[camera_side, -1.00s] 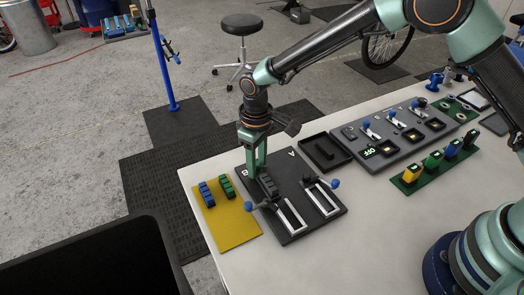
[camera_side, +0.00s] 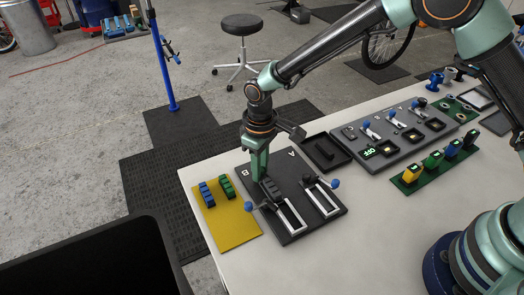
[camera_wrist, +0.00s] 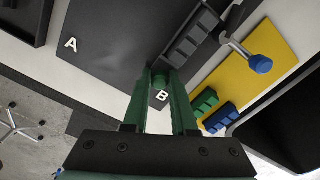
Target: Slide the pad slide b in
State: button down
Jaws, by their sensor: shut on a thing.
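The dark board (camera_side: 290,170) carries two bays marked A and B. Pad slide b (camera_side: 271,189) is a dark ribbed block at the upper end of the pale-railed channel (camera_side: 290,214) on the B side. It also shows in the wrist view (camera_wrist: 190,40). My gripper (camera_side: 259,175) points down at the pad's outer end, by the letter B. In the wrist view its green fingers (camera_wrist: 160,88) are closed on a small green piece at that end. The fingers partly hide the contact. A blue-knobbed lever (camera_side: 248,206) stands beside the B channel.
Bay A has its own rails and a blue-knobbed lever (camera_side: 335,183). A yellow mat (camera_side: 232,228) with blue and green ribbed blocks lies left of the board. A black tray (camera_side: 326,153) and a grey switch panel (camera_side: 388,153) stand to the right. The front of the table is clear.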

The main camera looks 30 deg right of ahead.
aim_at(276, 192)
jog(key=shift+s+f, duration=0.15)
jog(key=shift+s, duration=1.7)
jog(key=shift+s+f, duration=0.1)
jog(key=shift+s, duration=1.75)
jog(key=c, duration=0.9)
grip_release()
jog(key=shift+w+r, duration=0.2)
jog(key=shift+r, duration=2.2)
jog(key=w+r, duration=0.1)
jog(key=w, duration=0.1)
jog(key=w+r, duration=0.1)
jog(key=w, duration=0.1)
jog(key=w+r, duration=0.1)
jog(key=w, duration=0.1)
